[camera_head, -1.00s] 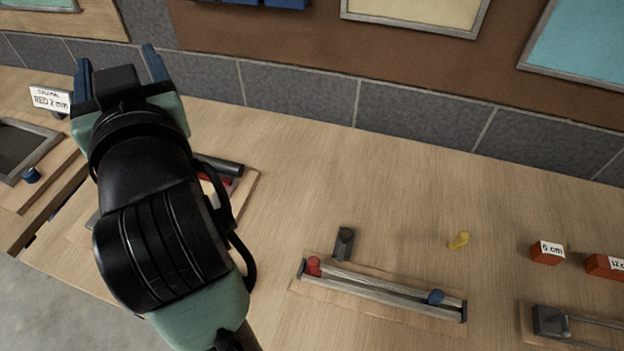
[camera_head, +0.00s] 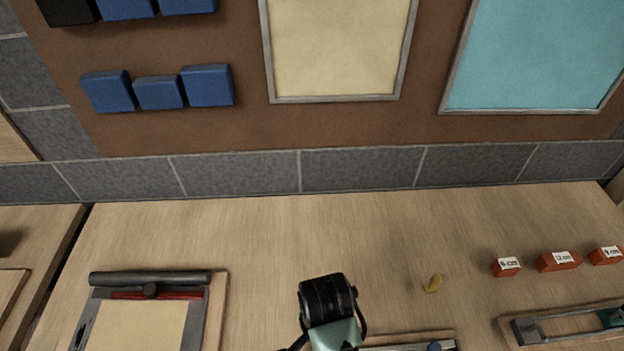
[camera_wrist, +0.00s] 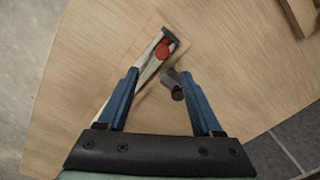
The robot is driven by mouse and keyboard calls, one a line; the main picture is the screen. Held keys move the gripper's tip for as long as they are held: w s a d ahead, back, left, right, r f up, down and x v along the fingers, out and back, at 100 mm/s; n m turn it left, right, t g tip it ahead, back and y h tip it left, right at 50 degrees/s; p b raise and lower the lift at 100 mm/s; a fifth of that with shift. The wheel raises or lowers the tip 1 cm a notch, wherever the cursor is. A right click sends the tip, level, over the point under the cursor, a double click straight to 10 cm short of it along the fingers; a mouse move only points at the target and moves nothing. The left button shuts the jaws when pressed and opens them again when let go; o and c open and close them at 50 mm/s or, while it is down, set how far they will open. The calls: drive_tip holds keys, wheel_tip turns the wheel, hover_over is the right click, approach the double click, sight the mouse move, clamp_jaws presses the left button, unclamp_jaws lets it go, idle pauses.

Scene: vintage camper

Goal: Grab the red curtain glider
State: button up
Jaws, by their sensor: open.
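The red curtain glider (camera_wrist: 163,50) sits on a pale rail (camera_wrist: 147,72) near its dark end stop, as the wrist view shows. My gripper (camera_wrist: 160,74) is open, with its blue fingers on either side in the picture and the glider just beyond the fingertips. Nothing is held. A dark grey block (camera_wrist: 173,83) stands beside the rail, close to the right finger. In the head view my arm hides the red glider and my fingers. The rail's right part (camera_head: 400,346) and a blue glider (camera_head: 433,346) show at the bottom edge.
Several labelled red blocks (camera_head: 558,261) stand at the right, behind another fixture (camera_head: 530,330). A framed board with a dark roller (camera_head: 150,278) lies at the left. The tabletop behind my arm is clear up to the tiled wall.

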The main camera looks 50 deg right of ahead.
drive_tip(key=f, duration=0.4)
drive_tip(key=shift+w, duration=0.4)
drive_tip(key=shift+s+a+f+p, duration=0.2)
drive_tip(key=shift+f+p, duration=0.1)
drive_tip(key=shift+f, duration=0.1)
drive_tip(key=shift+a+f+p, duration=0.2)
drive_tip(key=shift+f+p, duration=0.25)
drive_tip(key=shift+f, duration=1.85)
drive_tip(key=shift+w, duration=0.1)
clamp_jaws()
